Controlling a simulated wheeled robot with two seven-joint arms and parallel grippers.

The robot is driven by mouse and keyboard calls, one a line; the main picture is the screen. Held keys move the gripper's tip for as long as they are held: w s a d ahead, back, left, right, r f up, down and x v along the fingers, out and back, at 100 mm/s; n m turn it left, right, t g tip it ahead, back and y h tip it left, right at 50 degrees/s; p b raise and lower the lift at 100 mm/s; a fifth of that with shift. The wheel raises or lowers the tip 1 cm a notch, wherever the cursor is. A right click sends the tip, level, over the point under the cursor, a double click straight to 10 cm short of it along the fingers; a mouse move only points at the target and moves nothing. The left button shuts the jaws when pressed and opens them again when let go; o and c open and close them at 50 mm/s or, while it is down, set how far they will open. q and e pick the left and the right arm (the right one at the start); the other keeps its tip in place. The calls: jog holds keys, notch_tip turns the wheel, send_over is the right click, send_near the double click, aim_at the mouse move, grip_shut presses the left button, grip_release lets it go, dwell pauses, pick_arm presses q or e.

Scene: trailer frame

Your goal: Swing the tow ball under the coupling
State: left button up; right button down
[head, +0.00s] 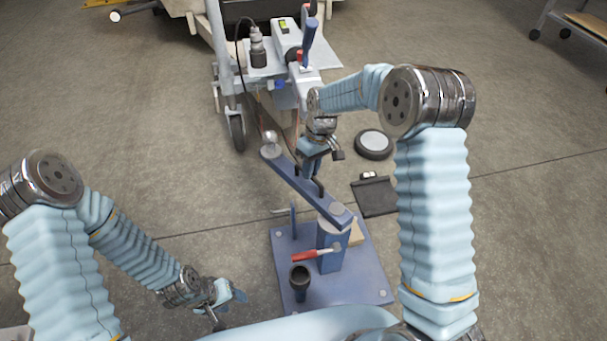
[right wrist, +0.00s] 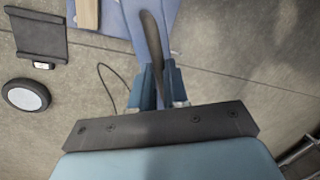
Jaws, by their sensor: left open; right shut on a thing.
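The tow ball (head: 268,138) is a shiny metal ball on the far left end of a blue swing arm (head: 300,182). The arm pivots on a blue post. The trailer's grey coupling (head: 306,88) is behind the arm, up and right of the ball in the head view; its underside is hidden. My right gripper (head: 314,160) is shut on a dark curved handle (right wrist: 151,45) at the swing arm. The handle stands between its fingers in the right wrist view (right wrist: 162,88). My left gripper (head: 226,298) is open and empty, low at the left, apart from the stand.
The trailer's wheel (head: 237,132) is left. Floor at left is clear.

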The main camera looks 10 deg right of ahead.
jog(key=shift+w+d+m+t, duration=0.15)
jog(key=shift+w+d+m, duration=0.05)
jog(key=shift+d+m, duration=0.75)
jog(key=shift+w+d+m+t, duration=0.2)
jog(key=shift+d+m, duration=0.7)
jog(key=shift+m, duration=0.1)
jog(key=shift+w+d+m+t, duration=0.15)
jog(key=shift+w+d+m, duration=0.05)
jog(key=shift+d+m, duration=0.75)
jog(key=c, duration=1.1)
grip_release()
jog(key=d+r, duration=0.1)
jog(key=r, duration=0.8)
jog(key=d+r, duration=0.1)
jog(key=r, duration=0.3)
jog(key=shift+d+r+p, duration=0.3)
jog(key=shift+d+p, duration=0.05)
